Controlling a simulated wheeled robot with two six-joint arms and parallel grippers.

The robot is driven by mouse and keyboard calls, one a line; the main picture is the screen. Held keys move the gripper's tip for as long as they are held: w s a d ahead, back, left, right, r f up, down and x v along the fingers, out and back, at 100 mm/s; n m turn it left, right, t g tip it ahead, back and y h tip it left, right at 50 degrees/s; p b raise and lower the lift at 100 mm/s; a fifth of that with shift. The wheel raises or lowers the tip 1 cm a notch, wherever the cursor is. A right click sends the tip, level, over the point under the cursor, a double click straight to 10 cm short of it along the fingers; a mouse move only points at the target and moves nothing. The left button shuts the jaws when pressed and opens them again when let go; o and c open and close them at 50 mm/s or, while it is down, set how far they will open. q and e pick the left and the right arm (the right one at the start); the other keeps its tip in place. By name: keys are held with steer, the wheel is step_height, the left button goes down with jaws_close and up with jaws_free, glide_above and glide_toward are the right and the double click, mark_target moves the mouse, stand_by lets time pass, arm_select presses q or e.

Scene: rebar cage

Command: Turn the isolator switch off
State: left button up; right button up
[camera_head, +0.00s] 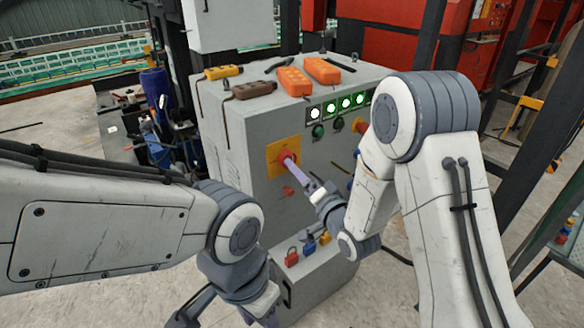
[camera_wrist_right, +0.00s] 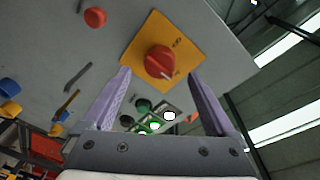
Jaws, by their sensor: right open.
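The isolator switch is a red rotary knob (camera_head: 288,158) on a yellow plate (camera_head: 272,155), on the front of a grey cabinet. The knob (camera_wrist_right: 160,62) and plate (camera_wrist_right: 147,38) also show in the right wrist view; the plate's small lettering is too small to read surely. My right gripper (camera_head: 297,164) is open and points at the knob. In the right wrist view, its two purple fingers (camera_wrist_right: 158,76) are spread either side of the knob, with no clear contact. My left gripper (camera_head: 266,306) hangs low before the cabinet, its fingers partly hidden.
The grey cabinet (camera_head: 235,135) carries a row of lit indicators (camera_head: 346,103), green buttons (camera_head: 318,131) and a small red knob (camera_head: 289,191). Orange and brown boxes (camera_head: 294,81) lie on top. Coloured padlocks (camera_head: 309,247) sit low in front. Dark posts (camera_head: 420,40) stand at right.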

steer(key=p+x, duration=0.1)
steer(key=x, duration=0.3)
steer(key=shift+w+a, duration=0.1)
steer(key=shift+w, duration=0.1)
